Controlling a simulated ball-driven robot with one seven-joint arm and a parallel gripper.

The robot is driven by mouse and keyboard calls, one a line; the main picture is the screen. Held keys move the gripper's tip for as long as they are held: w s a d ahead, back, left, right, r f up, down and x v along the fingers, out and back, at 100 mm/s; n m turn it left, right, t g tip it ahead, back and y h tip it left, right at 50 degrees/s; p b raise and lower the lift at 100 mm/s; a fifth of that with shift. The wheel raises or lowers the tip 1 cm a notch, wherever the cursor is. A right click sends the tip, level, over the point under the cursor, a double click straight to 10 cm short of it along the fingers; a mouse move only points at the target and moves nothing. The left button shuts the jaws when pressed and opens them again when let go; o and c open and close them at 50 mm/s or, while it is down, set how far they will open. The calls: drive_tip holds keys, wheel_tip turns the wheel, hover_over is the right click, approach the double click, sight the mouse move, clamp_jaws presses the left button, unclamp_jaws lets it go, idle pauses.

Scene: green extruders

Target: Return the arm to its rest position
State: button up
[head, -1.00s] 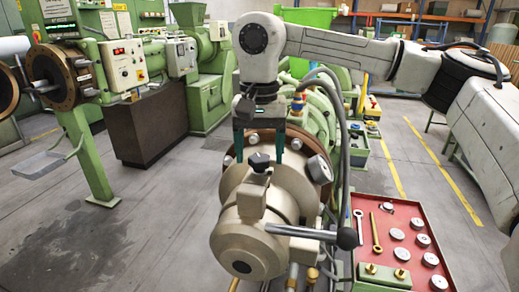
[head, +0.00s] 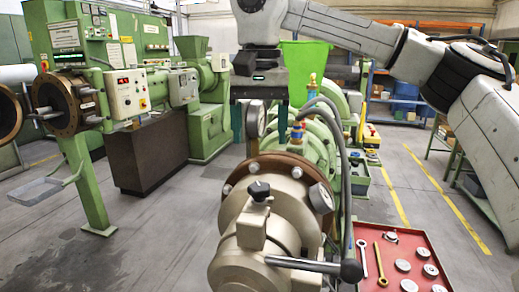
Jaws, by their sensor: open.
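My gripper (head: 260,128) hangs pointing down above the near extruder, with its two teal fingers spread wide apart.
A black-knobbed lever (head: 310,264) sticks out from the extruder head. A red tray (head: 430,252) with wrenches and round gauges sits at lower right. Grey hoses (head: 345,170) rise behind the head. Another green extruder (head: 90,100) stands at left. The floor (head: 160,230) at left is clear.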

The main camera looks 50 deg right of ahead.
drive_tip(key=shift+r, duration=0.3)
idle(0.4)
